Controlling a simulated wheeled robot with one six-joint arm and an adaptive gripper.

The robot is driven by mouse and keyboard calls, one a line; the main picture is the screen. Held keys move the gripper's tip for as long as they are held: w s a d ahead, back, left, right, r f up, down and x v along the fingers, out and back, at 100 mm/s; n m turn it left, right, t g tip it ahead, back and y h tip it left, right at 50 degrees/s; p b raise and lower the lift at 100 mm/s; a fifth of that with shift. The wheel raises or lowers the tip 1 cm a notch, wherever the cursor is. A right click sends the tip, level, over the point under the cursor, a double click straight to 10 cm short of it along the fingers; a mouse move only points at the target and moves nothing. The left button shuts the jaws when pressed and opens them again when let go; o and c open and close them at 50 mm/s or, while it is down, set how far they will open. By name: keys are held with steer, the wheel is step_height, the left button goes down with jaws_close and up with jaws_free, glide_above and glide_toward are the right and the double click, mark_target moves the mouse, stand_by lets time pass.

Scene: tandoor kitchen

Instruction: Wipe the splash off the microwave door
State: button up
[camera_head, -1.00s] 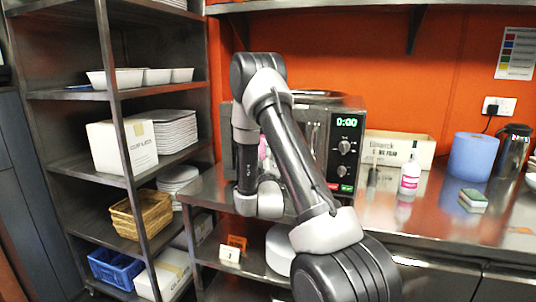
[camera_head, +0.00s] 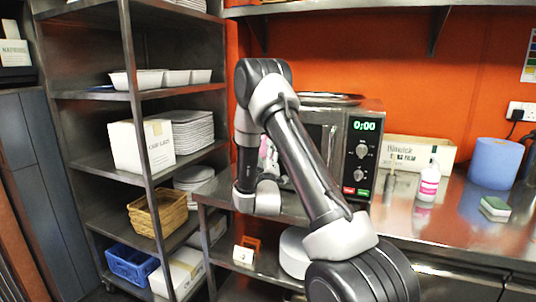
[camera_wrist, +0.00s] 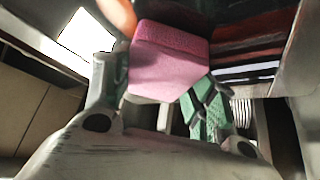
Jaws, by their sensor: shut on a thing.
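The microwave (camera_head: 366,125) stands on the steel counter, its green display reading 0:00. My arm crosses in front of its door and hides much of it; I cannot make out the splash. In the wrist view my gripper (camera_wrist: 160,88) is shut on a pink block-shaped sponge or cloth (camera_wrist: 170,52), held between its green-padded fingers. In the head view the gripper is mostly hidden behind my arm; a bit of pink (camera_head: 268,155) shows just left of the microwave door. I cannot tell whether the pink thing touches the door.
Right of the microwave are a cardboard box (camera_head: 405,150), a bottle with a pink label (camera_head: 428,184), a blue paper roll (camera_head: 494,163) and a green-and-white sponge (camera_head: 495,208). A steel rack (camera_head: 136,130) with boxes, plates and baskets stands close on the left. A wall shelf (camera_head: 400,9) runs above.

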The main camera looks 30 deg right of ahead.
steer(key=shift+s+a, duration=0.95)
steer(key=shift+a, duration=0.25)
steer(key=shift+s+a, duration=0.9)
steer(key=shift+a, duration=0.25)
steer(key=shift+s+a, duration=0.9)
steer(key=shift+a, duration=0.3)
steer(key=w+d, duration=0.4)
steer(key=d, duration=0.1)
steer(key=shift+d, duration=0.3)
steer(key=shift+w+d+f, duration=0.1)
steer(key=shift+w+d, duration=0.6)
steer(key=shift+d, duration=0.1)
